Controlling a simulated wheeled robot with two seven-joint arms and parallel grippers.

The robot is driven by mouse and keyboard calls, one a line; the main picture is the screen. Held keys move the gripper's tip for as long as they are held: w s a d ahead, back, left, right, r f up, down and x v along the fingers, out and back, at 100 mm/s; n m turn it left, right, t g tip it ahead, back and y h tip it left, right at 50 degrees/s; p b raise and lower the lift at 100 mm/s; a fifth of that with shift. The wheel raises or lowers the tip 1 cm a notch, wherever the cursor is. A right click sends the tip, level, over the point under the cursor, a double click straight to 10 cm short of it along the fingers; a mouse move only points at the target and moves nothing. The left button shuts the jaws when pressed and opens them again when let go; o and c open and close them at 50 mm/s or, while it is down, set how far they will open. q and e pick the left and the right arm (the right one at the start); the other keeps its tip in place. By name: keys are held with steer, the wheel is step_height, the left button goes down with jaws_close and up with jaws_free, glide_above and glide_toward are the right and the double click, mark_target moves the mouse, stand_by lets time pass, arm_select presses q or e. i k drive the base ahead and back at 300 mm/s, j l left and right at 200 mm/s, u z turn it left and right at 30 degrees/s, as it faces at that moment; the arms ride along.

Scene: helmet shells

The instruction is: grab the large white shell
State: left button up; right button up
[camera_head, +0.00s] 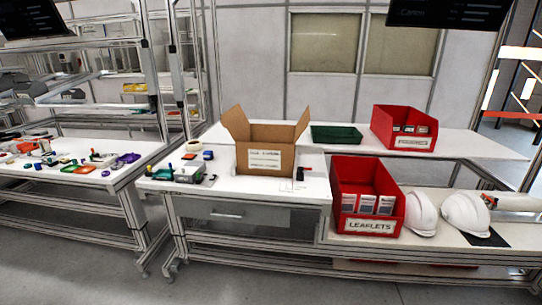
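Two white helmet shells stand side by side at the right end of the lower table. The right shell (466,214) looks the wider of the two, with its brim on a dark mat. The left shell (421,215) sits between it and a red bin and is seen more edge-on. Neither of my grippers is in view, and nothing is seen touching the shells.
The red leaflets bin (368,225) stands left of the shells. A pale cylindrical thing (515,203) lies behind them at right; I cannot tell what it is. An open cardboard box (265,160), a green tray (336,135) and another red bin (404,128) stand further left and back.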

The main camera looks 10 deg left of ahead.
mark_target(464, 210)
steer(key=i+l+z, duration=0.35)
steer(key=l, duration=0.15)
steer(key=i+l+z, duration=0.65)
steer(key=l, duration=0.1)
